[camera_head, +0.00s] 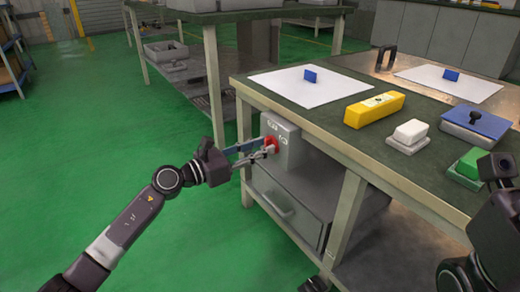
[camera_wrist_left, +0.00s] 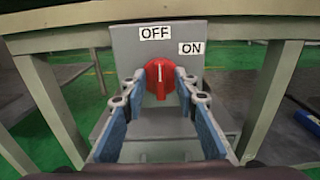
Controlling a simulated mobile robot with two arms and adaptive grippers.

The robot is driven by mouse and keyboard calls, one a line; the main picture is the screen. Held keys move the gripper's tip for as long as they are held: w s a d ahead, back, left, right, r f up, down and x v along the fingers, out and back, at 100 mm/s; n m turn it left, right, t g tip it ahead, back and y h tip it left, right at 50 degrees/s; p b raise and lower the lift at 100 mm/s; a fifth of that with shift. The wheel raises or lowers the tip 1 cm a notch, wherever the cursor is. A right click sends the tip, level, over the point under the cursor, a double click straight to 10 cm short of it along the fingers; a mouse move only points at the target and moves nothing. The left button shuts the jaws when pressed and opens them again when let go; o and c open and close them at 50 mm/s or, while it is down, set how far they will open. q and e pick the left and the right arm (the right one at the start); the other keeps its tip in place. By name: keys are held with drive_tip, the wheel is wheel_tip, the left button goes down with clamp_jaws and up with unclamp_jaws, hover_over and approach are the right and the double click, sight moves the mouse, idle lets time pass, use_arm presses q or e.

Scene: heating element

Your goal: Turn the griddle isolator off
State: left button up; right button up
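The griddle isolator (camera_head: 284,138) is a grey box under the near edge of the worktable, with a red rotary knob (camera_wrist_left: 159,78). Labels OFF and ON sit above the knob, ON further right. The knob's white mark stands about upright, toward OFF. My left gripper (camera_head: 268,147) reaches the knob from the left; in the left wrist view (camera_wrist_left: 160,80) its blue-padded fingers stand on either side of the knob, apart, with narrow gaps at the tips. Contact is hard to judge.
The worktable (camera_head: 335,135) holds a yellow block (camera_head: 374,109), a white block (camera_head: 410,131), a blue-topped box (camera_head: 476,124), a green block (camera_head: 467,163) and white sheets. Green floor on the left is open.

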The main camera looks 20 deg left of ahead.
use_arm(q)
clamp_jaws()
idle(0.3)
